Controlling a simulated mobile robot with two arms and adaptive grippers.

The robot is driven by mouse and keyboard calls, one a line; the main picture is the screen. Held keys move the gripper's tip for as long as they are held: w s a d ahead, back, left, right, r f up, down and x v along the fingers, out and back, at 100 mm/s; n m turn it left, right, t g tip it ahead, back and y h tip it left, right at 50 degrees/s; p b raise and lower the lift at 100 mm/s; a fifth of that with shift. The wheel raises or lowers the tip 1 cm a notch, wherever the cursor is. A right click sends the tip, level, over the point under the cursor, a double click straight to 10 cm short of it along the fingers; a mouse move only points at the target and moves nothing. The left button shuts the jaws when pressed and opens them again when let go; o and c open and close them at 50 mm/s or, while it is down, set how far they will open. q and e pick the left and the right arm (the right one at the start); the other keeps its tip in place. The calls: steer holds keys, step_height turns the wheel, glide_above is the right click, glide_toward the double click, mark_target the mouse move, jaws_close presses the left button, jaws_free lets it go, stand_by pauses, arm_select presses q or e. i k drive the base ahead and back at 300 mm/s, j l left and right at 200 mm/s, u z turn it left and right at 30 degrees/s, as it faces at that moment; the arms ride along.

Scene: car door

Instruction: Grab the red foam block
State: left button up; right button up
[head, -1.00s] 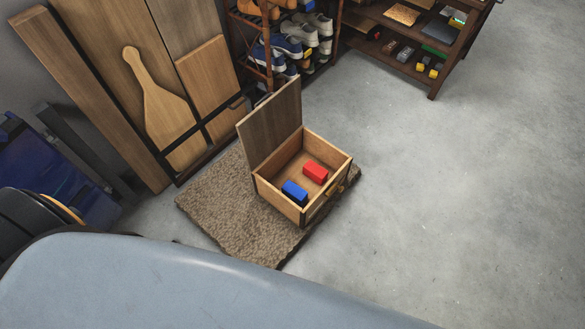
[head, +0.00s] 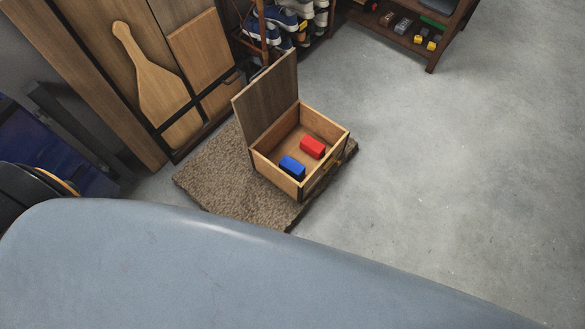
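The red foam block (head: 312,147) lies inside an open wooden box (head: 319,186), toward its right side. A blue block (head: 292,167) lies in the same box, nearer the front left, apart from the red one. The box's lid (head: 268,101) stands up on the left side of the box. The box sits on a brown mat on the floor. Neither of my grippers shows in the head view.
A large smooth grey-blue surface (head: 220,270) fills the bottom of the view, between me and the mat (head: 213,178). A wooden cabinet (head: 190,90) stands at the back left, a shoe rack (head: 290,22) and a dark shelf (head: 400,35) behind. Grey floor (head: 460,170) at right is clear.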

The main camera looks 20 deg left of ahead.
mark_target(314, 148)
steer(key=i+l+u, duration=0.1)
steer(key=u, duration=1.1)
steer(key=i+l+u, duration=0.15)
steer(key=l+u, duration=0.15)
steer(key=i+l+u, duration=0.1)
steer(key=l+u, duration=0.2)
steer(key=l, duration=0.15)
steer(key=l+u, duration=0.45)
steer(key=l, duration=1.4)
steer(key=i, duration=0.05)
